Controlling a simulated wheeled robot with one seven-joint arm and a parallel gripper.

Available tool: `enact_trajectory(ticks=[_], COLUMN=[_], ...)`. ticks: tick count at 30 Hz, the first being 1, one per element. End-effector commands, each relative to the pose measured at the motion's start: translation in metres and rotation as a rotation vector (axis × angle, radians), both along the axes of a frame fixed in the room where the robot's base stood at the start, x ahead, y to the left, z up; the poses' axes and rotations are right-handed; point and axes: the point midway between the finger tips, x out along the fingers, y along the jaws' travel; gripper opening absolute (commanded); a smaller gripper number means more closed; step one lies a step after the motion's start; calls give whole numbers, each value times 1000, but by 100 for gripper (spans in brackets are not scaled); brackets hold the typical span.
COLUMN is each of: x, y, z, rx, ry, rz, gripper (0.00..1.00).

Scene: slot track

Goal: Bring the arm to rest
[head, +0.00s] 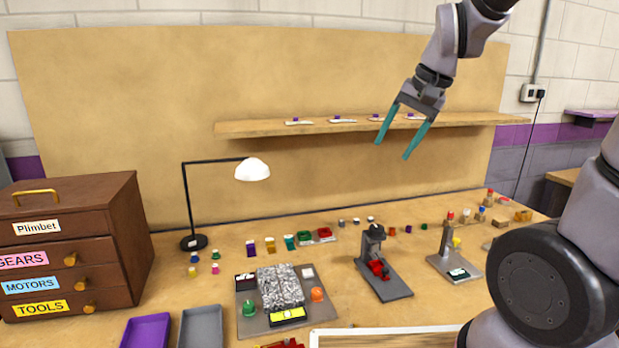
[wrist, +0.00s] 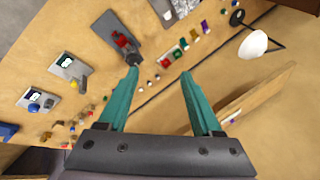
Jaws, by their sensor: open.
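My gripper (head: 396,138) is raised in the air at the upper right of the head view, in front of the wall shelf. Its two teal fingers are spread apart with nothing between them, pointing down and to the left. In the wrist view my gripper (wrist: 158,75) also shows open and empty, with the workbench and the shelf beyond the fingers. Both fingers look clear of the bench and its items; how far the gripper is from the shelf is hard to tell.
The wooden shelf (head: 255,129) holds several small white items. The bench carries a desk lamp (head: 252,170), a brown drawer cabinet (head: 125,225), a dark press-like device (head: 385,275), a grey plate with a speckled block (head: 280,287), a purple tray (head: 147,331) and several small coloured parts.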

Motion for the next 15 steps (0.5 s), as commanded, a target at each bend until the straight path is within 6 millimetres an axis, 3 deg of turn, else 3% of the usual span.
enact_trajectory(ticks=[1,6,15], x=[-9,-44,-86], y=[-12,-41,-67], z=[14,45,67], rx=[-3,-42,-121], ry=[-40,-147,-259], rz=[-4,-5,-8], gripper=[66,66,66])
